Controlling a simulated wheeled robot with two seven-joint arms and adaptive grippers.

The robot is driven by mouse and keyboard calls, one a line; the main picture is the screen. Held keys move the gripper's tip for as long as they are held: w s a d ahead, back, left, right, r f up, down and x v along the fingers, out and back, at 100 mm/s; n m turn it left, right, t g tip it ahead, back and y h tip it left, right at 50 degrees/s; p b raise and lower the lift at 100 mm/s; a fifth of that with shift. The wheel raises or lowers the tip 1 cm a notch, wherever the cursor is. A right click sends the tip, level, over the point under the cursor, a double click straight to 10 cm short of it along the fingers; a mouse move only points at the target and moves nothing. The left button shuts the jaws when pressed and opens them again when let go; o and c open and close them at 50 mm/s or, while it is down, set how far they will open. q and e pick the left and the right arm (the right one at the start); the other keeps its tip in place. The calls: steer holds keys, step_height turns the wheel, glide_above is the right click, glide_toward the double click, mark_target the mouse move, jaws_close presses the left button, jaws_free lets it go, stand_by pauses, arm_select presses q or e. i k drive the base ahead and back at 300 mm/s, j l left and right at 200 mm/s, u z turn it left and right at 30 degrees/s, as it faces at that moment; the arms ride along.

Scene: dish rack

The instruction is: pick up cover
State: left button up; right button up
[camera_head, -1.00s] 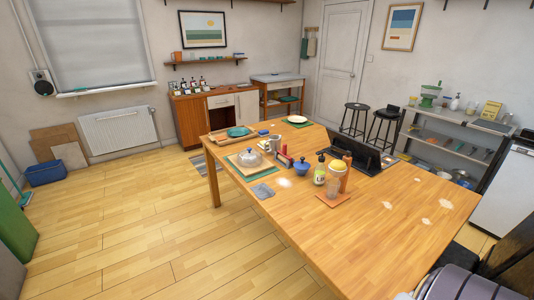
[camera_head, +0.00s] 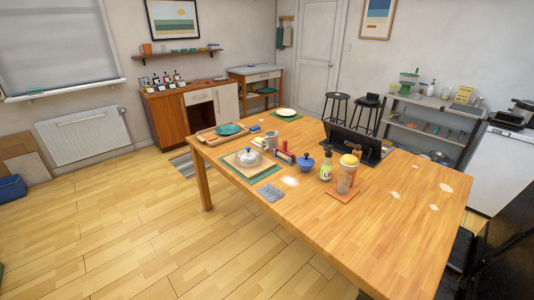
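A clear dome-shaped cover (camera_head: 247,155) with a bluish-grey knob sits on a light wooden board (camera_head: 268,166). The board lies on a green mat (camera_head: 267,177) near the left edge of the wooden table (camera_head: 330,240). A small blue lidded pot (camera_head: 306,164) stands further right on the same table. Neither of my grippers shows in the head view, so their state cannot be seen.
A mug (camera_head: 270,141), a bottle (camera_head: 326,169) and a jar with a yellow top (camera_head: 347,174) stand on the table. A tray with a teal plate (camera_head: 228,129) lies behind the cover. A grey cloth (camera_head: 271,193) lies in front.

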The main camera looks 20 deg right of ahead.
mark_target(247, 158)
steer(key=i+j+z, duration=0.1)
steer(key=j+z, duration=0.2)
steer(key=i+j+z, duration=0.1)
steer(key=j+z, duration=0.95)
steer(key=j, duration=0.55)
